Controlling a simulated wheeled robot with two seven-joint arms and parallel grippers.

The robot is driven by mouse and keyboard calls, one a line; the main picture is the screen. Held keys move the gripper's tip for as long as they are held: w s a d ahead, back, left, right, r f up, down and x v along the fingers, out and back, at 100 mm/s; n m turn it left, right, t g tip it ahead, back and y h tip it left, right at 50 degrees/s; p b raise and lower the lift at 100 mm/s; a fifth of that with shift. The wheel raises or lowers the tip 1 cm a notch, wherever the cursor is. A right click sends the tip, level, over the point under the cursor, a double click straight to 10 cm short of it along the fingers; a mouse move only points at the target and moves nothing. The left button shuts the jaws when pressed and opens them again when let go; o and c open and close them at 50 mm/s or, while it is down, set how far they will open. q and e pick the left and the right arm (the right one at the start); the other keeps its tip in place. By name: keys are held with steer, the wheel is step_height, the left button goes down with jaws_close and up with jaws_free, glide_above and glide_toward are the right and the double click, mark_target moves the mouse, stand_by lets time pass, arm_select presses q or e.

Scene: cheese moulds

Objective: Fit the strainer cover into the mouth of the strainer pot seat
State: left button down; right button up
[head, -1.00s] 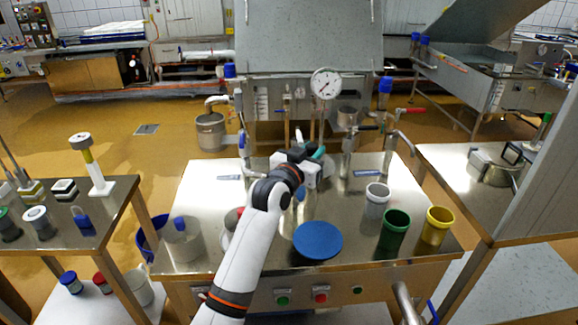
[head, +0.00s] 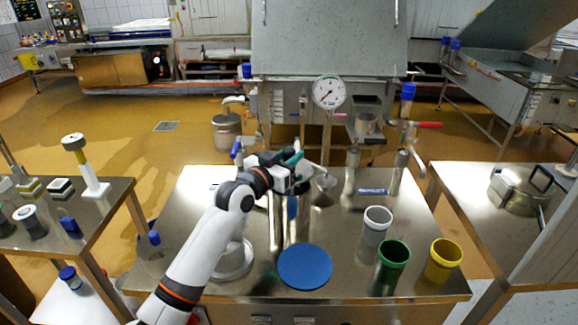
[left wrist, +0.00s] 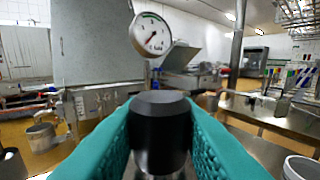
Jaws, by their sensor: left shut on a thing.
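My left gripper (head: 298,161) reaches over the back middle of the steel table. In the left wrist view its teal fingers are shut on a black round knob with shiny metal under it, which I take for the strainer cover (left wrist: 160,118). The knob stands upright between the fingers, and they hide its lower part. A small metal piece (head: 325,184) shows just right of the gripper in the head view. I cannot tell whether it belongs to the cover or to the table fittings. I cannot make out the strainer pot seat's mouth for sure. My right gripper is not in view.
A dial gauge (head: 328,92) on a post rises behind the gripper, among pipes and a red-handled valve (head: 428,125). A blue disc (head: 305,267) lies at the table's front. White (head: 376,228), green (head: 393,257) and yellow (head: 444,262) cups stand front right.

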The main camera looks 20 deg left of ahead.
arm_select(q)
step_height(320, 180, down, 2)
steer(key=shift+f, duration=0.25)
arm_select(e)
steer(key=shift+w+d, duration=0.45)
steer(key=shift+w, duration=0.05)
arm_select(q)
steer(key=shift+f, duration=0.3)
steer(key=c, duration=1.1)
jaws_free()
steer(key=shift+f, duration=0.1)
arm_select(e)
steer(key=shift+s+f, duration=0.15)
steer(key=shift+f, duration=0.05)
